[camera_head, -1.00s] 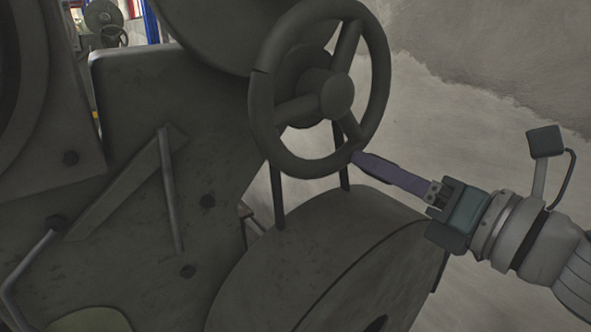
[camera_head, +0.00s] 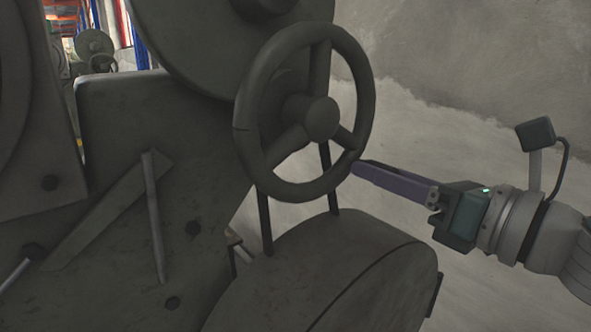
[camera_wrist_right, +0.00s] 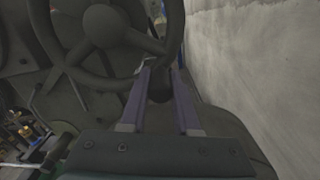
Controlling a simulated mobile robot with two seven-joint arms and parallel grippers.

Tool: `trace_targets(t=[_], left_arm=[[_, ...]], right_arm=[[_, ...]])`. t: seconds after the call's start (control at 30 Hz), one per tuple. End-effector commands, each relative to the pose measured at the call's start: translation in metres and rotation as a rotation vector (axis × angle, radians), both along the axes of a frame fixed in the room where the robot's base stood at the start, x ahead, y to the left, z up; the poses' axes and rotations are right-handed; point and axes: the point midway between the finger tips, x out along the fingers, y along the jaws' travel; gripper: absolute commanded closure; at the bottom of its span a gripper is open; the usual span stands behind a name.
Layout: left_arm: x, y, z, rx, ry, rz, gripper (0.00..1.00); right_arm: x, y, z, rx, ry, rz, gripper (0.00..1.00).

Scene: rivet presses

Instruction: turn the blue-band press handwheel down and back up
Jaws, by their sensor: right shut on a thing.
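The dark grey press handwheel (camera_head: 321,119) has three spokes and a small dark mark on the left of its rim. It also shows at the top of the right wrist view (camera_wrist_right: 106,27). My right gripper (camera_head: 357,168) reaches in from the right with long purple fingers and is shut on the wheel's lower right rim. In the right wrist view, its fingers (camera_wrist_right: 161,80) stand on either side of the rim, apart from each other. I see no blue band clearly on this press. My left gripper is not in view.
The press's dark body (camera_head: 110,190) fills the left, with a bar bolted on it. A grey wall (camera_head: 480,70) stands behind on the right. Another machine (camera_head: 95,45) shows far back.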

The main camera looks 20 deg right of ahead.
Motion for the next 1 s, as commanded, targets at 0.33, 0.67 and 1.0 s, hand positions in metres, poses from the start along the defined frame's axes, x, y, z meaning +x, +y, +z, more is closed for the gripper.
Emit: trace_targets(t=[0.33, 0.67, 1.0], left_arm=[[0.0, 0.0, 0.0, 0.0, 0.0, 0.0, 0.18], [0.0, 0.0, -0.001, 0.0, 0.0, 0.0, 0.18], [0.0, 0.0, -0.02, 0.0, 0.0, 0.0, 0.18]], right_arm=[[0.0, 0.0, 0.0, 0.002, 0.0, -0.001, 0.43], [-0.002, -0.001, -0.001, 0.003, 0.001, 0.0, 0.41], [-0.048, -0.017, -0.005, 0.0, 0.003, 0.0, 0.41]])
